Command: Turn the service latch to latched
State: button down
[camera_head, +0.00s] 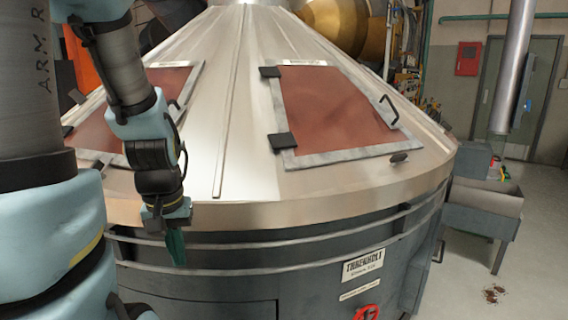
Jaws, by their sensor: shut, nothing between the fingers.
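My gripper (176,250) hangs pointing down at the left, in front of the rim of a large metal cone. Its greenish fingers are together and empty. No part is clearly labelled as the service latch. A red wheel or handle (367,313) shows partly at the bottom edge, under the nameplate. My gripper is well to the left of both and apart from them. I cannot tell which is the latch or how it is turned.
The hatch has dark hinges on its left and a bar handle (390,108) on its right. A second hatch (170,85) lies partly behind my arm. Curved rails (300,238) run around the grey drum. A grey bench (484,205) stands right; floor beyond is mostly open.

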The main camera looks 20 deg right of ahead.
aim_at(399, 159)
jog(key=l+u, duration=0.1)
jog(key=u, duration=0.25)
jog(key=l+u, duration=0.15)
jog(key=u, duration=0.2)
jog(key=k+l+u, duration=0.25)
jog(key=l, duration=0.3)
jog(key=k+l+u, duration=0.25)
jog(key=l, duration=0.3)
jog(key=k+l+u, duration=0.3)
jog(key=k+l, duration=0.1)
jog(key=l, duration=0.05)
